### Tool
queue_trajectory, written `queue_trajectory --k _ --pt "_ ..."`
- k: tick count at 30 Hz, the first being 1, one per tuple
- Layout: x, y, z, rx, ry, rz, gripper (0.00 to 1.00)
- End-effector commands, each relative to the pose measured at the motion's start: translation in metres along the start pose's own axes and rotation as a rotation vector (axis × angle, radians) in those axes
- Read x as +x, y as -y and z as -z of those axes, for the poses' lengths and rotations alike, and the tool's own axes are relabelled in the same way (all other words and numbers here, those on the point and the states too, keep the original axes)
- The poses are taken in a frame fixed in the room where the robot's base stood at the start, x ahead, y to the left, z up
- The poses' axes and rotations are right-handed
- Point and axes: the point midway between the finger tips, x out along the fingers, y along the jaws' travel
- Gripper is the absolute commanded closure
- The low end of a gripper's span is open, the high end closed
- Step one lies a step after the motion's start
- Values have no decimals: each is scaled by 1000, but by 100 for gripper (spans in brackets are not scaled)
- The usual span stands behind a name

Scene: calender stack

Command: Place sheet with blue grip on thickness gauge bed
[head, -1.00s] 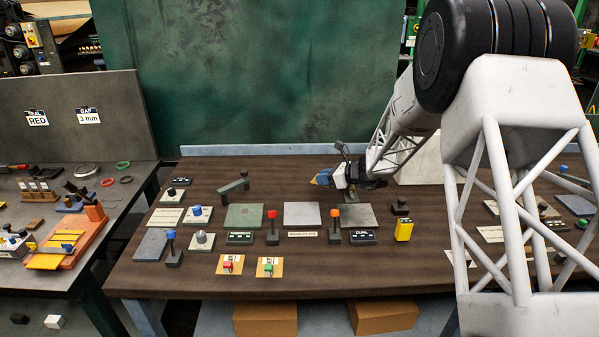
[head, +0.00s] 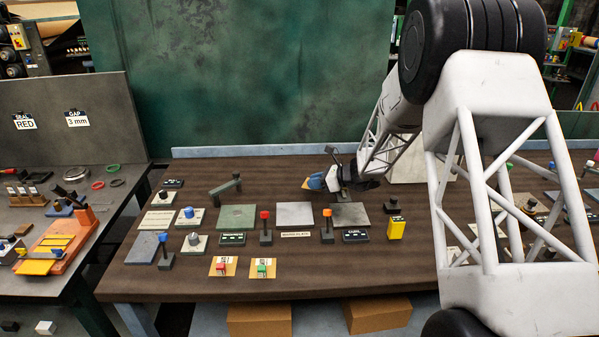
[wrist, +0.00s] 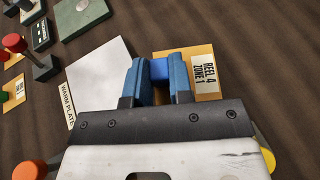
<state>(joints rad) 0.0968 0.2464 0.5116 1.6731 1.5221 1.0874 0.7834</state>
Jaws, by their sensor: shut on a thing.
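My gripper (wrist: 162,85) has blue pads and is shut on the blue grip (wrist: 159,70) of a tan sheet (wrist: 204,53) labelled REEL 4 ZONE 1. In the head view my gripper (head: 318,183) holds it raised above the back of the table, near the pale plate and the dark grey plate; the sheet (head: 306,185) shows there as a small tan tip. The thickness gauge bed (head: 237,217) looks to be the green plate to the left, with a display (head: 232,239) in front. Part of it also shows at the top of the wrist view (wrist: 75,22). It looks bare of any sheet.
The pale warm plate (head: 295,215) lies between the green and grey (head: 350,216) plates. Upright knobs, red (head: 265,229) and orange (head: 327,226), stand near them. A jointed gauge arm (head: 225,186) stands behind the green plate. Red-grip (head: 223,267) and green-grip (head: 263,268) sheets lie in front.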

Motion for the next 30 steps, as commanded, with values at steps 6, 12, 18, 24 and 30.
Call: queue_trajectory --k 6,12,18,24,30 --pt "11 19 -1 0 0 -1 100" --pt "24 44 -4 0 0 -1 100" --pt "37 69 -6 -1 0 -1 100" --pt "49 94 -9 -1 0 0 100" --pt "61 117 -11 0 0 0 100"
